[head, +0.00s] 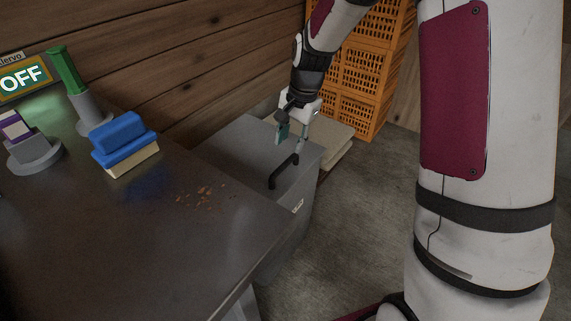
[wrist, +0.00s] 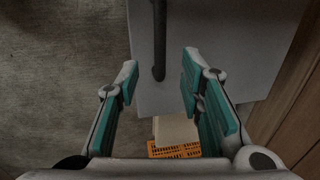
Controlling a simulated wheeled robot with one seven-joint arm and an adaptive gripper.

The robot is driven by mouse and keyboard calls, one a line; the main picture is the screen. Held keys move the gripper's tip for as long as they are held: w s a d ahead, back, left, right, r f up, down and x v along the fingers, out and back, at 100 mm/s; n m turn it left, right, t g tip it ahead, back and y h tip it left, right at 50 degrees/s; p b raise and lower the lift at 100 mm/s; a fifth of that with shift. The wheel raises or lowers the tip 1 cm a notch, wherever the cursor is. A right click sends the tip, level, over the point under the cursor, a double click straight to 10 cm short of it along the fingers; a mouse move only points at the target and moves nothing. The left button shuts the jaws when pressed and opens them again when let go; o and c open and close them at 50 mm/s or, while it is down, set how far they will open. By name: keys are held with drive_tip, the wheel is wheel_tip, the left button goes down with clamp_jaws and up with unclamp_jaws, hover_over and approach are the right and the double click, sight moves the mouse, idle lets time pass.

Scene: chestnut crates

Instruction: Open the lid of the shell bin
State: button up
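The shell bin (head: 291,220) is a grey bin on the floor beside the table, with a flat grey lid (head: 240,140) that lies shut. A black bar handle (head: 284,172) stands on the lid near its right edge. In the wrist view the handle (wrist: 159,40) runs down from the top edge and ends between and beyond the fingertips, with the lid (wrist: 225,50) behind it. My gripper (head: 293,140) points down above the far end of the handle. Its teal-padded fingers (wrist: 160,78) are wide apart and hold nothing. I cannot tell the exact height above the handle.
A dark metal table (head: 120,240) fills the left, with brown crumbs (head: 203,196), a blue-backed brush (head: 123,142) and a green-handled tool (head: 66,72). Orange crates (head: 367,70) and pale sacks (head: 336,142) stand behind the bin. A wooden wall is close behind.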

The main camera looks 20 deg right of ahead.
sight(285, 164)
drive_tip(key=f+b, duration=0.1)
drive_tip(key=f, duration=0.2)
drive_tip(key=w+f+b, duration=0.1)
drive_tip(key=f, duration=0.1)
drive_tip(key=a+f+b, duration=0.1)
drive_tip(key=f, duration=0.2)
drive_tip(key=shift+w+f, duration=0.2)
drive_tip(key=shift+f, duration=0.1)
drive_tip(key=shift+c, duration=0.4)
clamp_jaws()
